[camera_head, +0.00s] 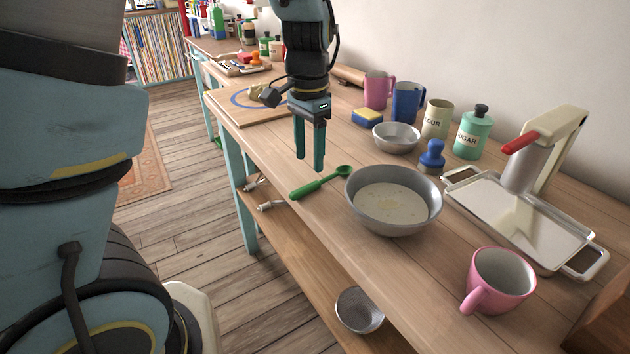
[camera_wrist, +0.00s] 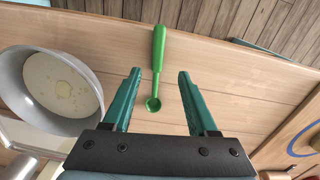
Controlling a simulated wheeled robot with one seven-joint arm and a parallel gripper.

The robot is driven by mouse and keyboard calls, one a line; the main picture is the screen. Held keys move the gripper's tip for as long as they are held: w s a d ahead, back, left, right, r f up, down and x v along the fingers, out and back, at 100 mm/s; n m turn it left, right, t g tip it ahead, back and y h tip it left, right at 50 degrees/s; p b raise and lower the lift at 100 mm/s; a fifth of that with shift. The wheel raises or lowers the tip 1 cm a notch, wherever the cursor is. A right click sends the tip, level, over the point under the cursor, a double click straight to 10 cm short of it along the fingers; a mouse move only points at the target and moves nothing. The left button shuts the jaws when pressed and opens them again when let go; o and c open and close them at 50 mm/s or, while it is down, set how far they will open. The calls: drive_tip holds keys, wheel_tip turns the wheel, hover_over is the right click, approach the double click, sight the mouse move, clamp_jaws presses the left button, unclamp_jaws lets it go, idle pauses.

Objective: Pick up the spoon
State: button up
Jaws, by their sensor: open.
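A green spoon (camera_head: 320,183) lies on the wooden counter near its front edge, just left of the large grey bowl. Its thick handle points toward the counter edge and its small bowl end toward the wall. In the wrist view the spoon (camera_wrist: 158,68) lies between and beyond my fingertips, handle away from me. My gripper (camera_head: 309,165) points down above the counter by the spoon, its two green fingers apart and empty. In the wrist view my gripper (camera_wrist: 160,72) has one finger on each side of the spoon's line, not touching it as far as I can see.
The large grey bowl (camera_head: 362,217) with pale batter stands close to the spoon. A cutting board (camera_head: 240,118) lies behind my gripper.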

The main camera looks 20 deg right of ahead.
sight(311, 184)
drive_tip(key=shift+s+d+f+p, duration=0.1)
drive_tip(key=shift+f+p, duration=0.3)
drive_tip(key=shift+f, duration=1.2)
drive_tip(key=shift+s+f+p, duration=0.1)
drive_tip(key=shift+f+p, duration=0.25)
drive_tip(key=shift+f, duration=1.2)
clamp_jaws()
